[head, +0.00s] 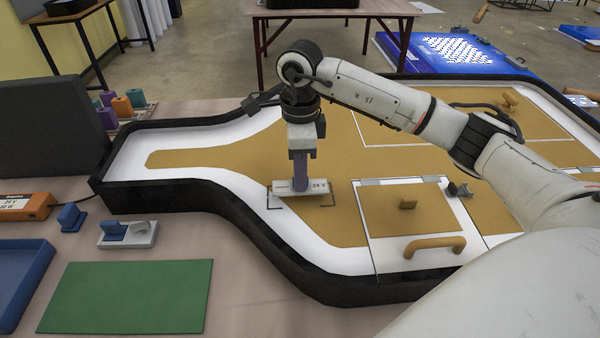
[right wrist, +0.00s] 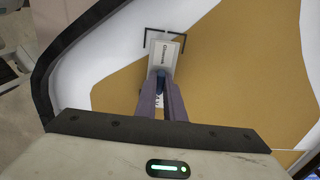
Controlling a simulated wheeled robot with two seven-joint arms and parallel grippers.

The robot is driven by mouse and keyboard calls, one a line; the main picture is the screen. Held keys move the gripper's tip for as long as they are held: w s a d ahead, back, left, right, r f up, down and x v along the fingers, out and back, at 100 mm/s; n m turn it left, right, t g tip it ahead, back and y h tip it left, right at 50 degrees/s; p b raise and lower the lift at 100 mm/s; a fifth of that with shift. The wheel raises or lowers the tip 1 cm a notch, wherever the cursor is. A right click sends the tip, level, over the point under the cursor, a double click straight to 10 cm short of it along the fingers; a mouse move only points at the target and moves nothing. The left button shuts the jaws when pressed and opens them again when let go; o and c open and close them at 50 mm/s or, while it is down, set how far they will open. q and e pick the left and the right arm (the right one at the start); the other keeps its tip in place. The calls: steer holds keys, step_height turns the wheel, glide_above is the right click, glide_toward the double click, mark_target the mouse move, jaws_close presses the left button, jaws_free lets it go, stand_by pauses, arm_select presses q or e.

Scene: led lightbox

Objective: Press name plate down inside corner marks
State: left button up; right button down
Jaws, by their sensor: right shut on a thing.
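The white name plate (head: 315,187) with "24 V" lettering sits over the tan and white panel of the lightbox. My right gripper (head: 299,182) points down and is shut on the plate's small blue grip (right wrist: 160,74). Black corner marks (head: 273,204) show around and in front of the plate. In the right wrist view the plate (right wrist: 165,52) looks turned slightly against the corner marks (right wrist: 147,40), with part of them beyond its far end. I cannot tell whether the plate touches the panel. The fingers hide its middle. My left gripper is not in view.
The lightbox has a raised black rim (head: 250,237). A tan hatch with a handle (head: 434,246) lies to the right.

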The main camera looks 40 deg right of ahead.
steer(key=shift+f+b, duration=1.05)
steer(key=shift+f, duration=0.35)
stand_by(0.4)
steer(key=c, duration=2)
jaws_free()
steer(key=shift+c, duration=0.2)
steer(key=shift+o, duration=1.4)
steer(key=shift+s, duration=0.15)
steer(key=shift+r+p, duration=2.85)
steer(key=shift+r, duration=1.25)
steer(key=shift+f, duration=0.1)
